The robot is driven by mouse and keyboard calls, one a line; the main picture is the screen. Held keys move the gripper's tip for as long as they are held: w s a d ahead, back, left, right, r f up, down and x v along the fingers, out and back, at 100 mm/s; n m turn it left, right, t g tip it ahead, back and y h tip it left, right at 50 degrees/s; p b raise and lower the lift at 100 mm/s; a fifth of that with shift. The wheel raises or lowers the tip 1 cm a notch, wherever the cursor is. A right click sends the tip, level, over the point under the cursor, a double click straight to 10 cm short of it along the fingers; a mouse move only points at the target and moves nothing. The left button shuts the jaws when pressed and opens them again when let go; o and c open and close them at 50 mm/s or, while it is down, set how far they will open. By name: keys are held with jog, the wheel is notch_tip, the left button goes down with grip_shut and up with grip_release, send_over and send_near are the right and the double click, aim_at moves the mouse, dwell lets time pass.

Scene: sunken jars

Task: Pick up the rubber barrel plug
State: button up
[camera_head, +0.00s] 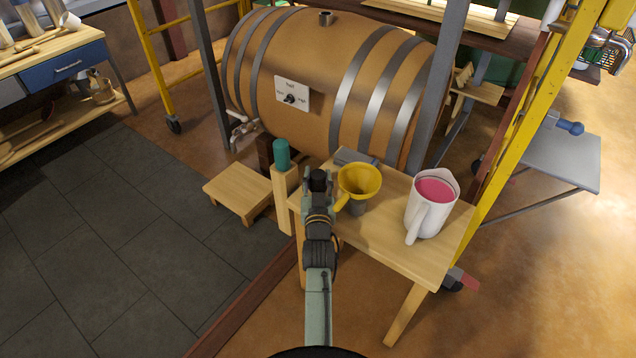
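The wooden barrel (312,80) with grey metal hoops lies on its side at the back. A short metal fitting (325,18) sticks up from its top; I cannot tell whether it holds a plug. A teal cylinder (281,153) stands upright on a wooden post left of my arm; I cannot tell whether it is the rubber barrel plug. A grey object (355,157) lies at the back of the small wooden table (385,240), partly behind the yellow funnel. My gripper (318,178) is by the table's left edge, below and in front of the barrel. Its fingers are not clear.
A yellow funnel (359,182) and a white pitcher of pink liquid (431,204) stand on the table. A low wooden stool (238,187) is at left. Yellow frames (527,110) and grey posts stand around the barrel. The dark tiled floor (130,230) is clear.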

jog(key=c, duration=0.7)
jog(key=shift+w+r, duration=0.1)
jog(key=shift+r, duration=0.25)
